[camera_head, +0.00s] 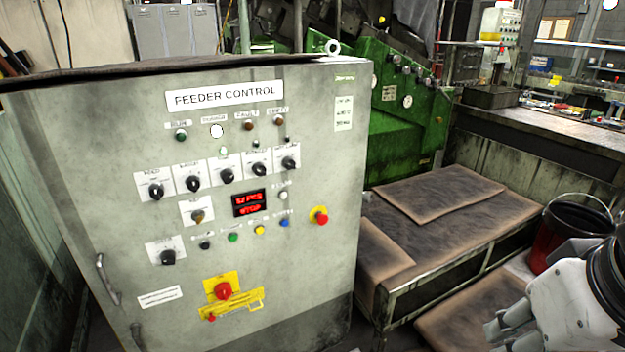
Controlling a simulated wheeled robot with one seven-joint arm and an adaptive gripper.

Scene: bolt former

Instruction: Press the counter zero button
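A grey feeder control cabinet (100,200) fills the left and middle of the view, facing me. A small red-lit display (250,203) sits at the middle of its panel. A white button (282,195) is just right of the display, with a small label above it that I cannot read clearly. Below the display is a row with black, green (233,238), yellow (259,230) and blue (284,223) controls; their labels are too small to read. My gripper (497,337) is at the bottom right, well away from the panel, partly cut off by the frame; its finger gap is unclear.
Red emergency knobs stand out on yellow plates at the panel's right (320,216) and bottom (222,291). Several black selector knobs line the upper panel.

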